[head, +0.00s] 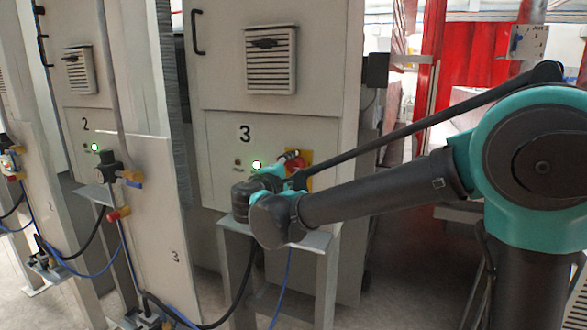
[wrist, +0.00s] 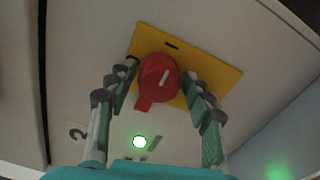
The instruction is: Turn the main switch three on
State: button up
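The plate also shows in the head view (head: 306,182) on the cabinet marked 3 (head: 222,120), mostly behind my arm. My gripper (wrist: 160,68) is open, with one finger on each side of the knob. The fingertips are close to the plate. I cannot tell whether they touch the knob. In the head view my gripper (head: 287,164) is partly hidden.
A lit green lamp (head: 257,165) sits left of the switch and also shows in the wrist view (wrist: 139,141). A small metal table (head: 318,241) stands below. Cabinet 2 (head: 72,105), with hoses and valves before it, is at left. Floor shows at right.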

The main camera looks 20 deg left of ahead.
jog(key=shift+o, duration=0.2)
jog(key=s+a, duration=0.1)
jog(key=s, duration=1.1)
jog(key=w+d+f+m+g+h, duration=0.1)
jog(key=w+d+f+m+g, duration=0.15)
jog(key=d+f, duration=0.5)
jog(key=w+d+f+m+g+h, duration=0.2)
jog(key=w+d+f+g, duration=0.15)
jog(key=d, duration=0.75)
jog(key=w+d+f+m+g+h, duration=0.1)
jog(key=w+d+f+m+g, duration=0.15)
jog(key=d+f, duration=0.5)
jog(key=s+d+f+m+g+y, duration=0.1)
jog(key=s+d+f+m+g, duration=0.2)
jog(key=d, duration=0.5)
jog(key=s+d+f+m+g+y, duration=0.1)
jog(key=s+d+f+m, duration=0.15)
jog(key=d+f, duration=0.45)
jog(key=s+d+f+m+y, duration=0.1)
jog(key=s+d+f+m, duration=0.1)
jog(key=s+f+m, duration=0.1)
jog(key=s+d+f+m+g+y, duration=0.1)
jog(key=s+d+f+m+y, duration=0.1)
jog(key=s, duration=0.4)
jog(key=shift+d+f+m, duration=0.45)
jog(key=shift+d+m, duration=0.35)
jog(key=shift+m, duration=0.15)
